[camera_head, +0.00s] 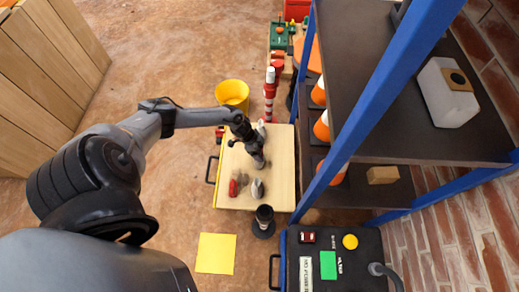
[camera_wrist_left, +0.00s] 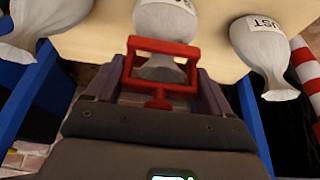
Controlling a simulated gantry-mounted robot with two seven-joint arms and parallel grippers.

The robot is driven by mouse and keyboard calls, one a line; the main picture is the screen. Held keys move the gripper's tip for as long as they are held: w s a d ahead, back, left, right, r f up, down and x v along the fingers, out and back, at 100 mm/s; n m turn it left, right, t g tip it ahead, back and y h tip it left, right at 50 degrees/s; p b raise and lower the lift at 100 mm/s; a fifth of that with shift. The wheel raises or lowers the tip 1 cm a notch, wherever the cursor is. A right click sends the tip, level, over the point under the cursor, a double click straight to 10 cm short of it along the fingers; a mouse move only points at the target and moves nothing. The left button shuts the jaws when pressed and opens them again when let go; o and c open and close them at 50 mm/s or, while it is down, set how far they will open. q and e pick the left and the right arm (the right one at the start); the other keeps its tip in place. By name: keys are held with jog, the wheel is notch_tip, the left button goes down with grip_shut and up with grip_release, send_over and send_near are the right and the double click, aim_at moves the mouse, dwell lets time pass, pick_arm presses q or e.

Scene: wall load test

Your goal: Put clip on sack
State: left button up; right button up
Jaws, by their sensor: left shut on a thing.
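A red clip (camera_wrist_left: 160,88), a frame with a stem, sits between the fingers of my left gripper (camera_wrist_left: 160,90). A pale grey sack (camera_wrist_left: 168,20) is right in front of it, and its narrow neck shows inside the clip's frame; I cannot tell if the clip grips it. A second sack (camera_wrist_left: 45,18) lies to the left and a third, labelled sack (camera_wrist_left: 262,45) to the right. In the head view, my left gripper (camera_head: 258,163) is over the light wooden tabletop (camera_head: 284,180), between a near sack (camera_head: 257,188) and a far one (camera_head: 261,128). My right gripper is out of view.
A small red thing (camera_head: 234,187) lies on the tabletop. A blue-framed shelf (camera_head: 362,95) stands close on the right. A yellow bucket (camera_head: 232,93) and a red-white post (camera_head: 270,85) stand beyond the table. A yellow square (camera_head: 215,253) lies on the floor.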

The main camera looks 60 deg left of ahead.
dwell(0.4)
pick_arm(q)
jog(key=o, duration=0.9)
jog(key=shift+r, duration=0.1)
jog(key=shift+r+p, duration=1.3)
jog(key=shift+p, duration=0.2)
jog(key=shift+r+p, duration=2.1)
jog(key=shift+p, duration=0.1)
